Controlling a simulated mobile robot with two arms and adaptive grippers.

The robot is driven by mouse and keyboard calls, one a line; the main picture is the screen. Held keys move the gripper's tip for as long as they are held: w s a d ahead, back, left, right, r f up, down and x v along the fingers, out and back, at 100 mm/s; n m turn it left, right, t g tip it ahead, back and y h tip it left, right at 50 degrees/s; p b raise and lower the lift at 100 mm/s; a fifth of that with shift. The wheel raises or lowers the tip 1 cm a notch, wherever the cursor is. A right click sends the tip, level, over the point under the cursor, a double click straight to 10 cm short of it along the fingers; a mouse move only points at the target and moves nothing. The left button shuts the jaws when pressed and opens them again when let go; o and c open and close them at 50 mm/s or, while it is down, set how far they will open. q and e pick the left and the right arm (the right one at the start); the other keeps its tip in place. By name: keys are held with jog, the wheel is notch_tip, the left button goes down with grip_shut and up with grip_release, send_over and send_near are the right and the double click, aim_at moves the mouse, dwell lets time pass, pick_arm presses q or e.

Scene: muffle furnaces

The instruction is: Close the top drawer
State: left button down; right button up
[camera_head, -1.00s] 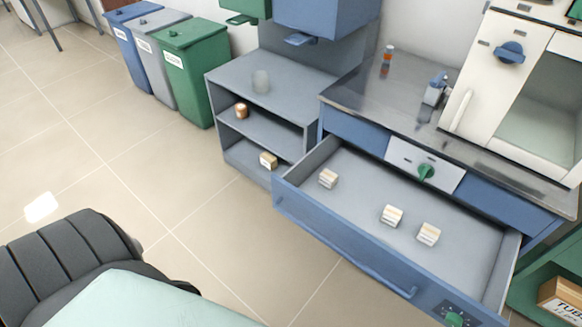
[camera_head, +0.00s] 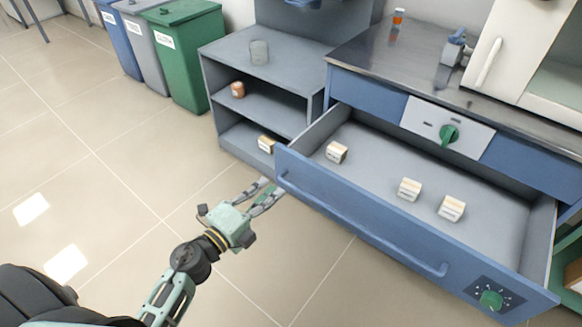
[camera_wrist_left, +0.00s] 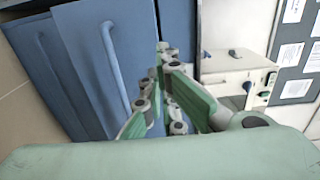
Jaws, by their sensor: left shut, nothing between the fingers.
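The top drawer (camera_head: 365,226) is blue-fronted and pulled far out from under the counter. Its long bar handle (camera_head: 370,232) runs along the front, with a green knob (camera_head: 490,299) at the right end. Three small pale boxes lie inside: one at the left (camera_head: 337,152) and two further right (camera_head: 409,189) (camera_head: 451,208). My left gripper (camera_head: 274,190) is shut and empty, its fingertips by the left end of the drawer front. I cannot tell if they touch it. In the left wrist view the fingers (camera_wrist_left: 168,85) point past blue panels with a bar handle (camera_wrist_left: 115,65). My right gripper is not in view.
A grey shelf unit (camera_head: 262,105) stands left of the drawer, close to my left gripper. Bins, including a green one (camera_head: 184,60), stand at the back left. A steel counter (camera_head: 400,70) with a white furnace (camera_head: 490,50) is above. The tiled floor (camera_head: 120,130) is clear.

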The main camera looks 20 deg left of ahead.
pick_arm(q)
send_near(295, 166)
jog(key=w+d+r, duration=0.4)
jog(key=w, duration=0.1)
jog(key=shift+w+d, duration=0.15)
jog(key=shift+w, duration=0.3)
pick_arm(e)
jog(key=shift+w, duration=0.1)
pick_arm(q)
jog(key=shift+w, duration=0.1)
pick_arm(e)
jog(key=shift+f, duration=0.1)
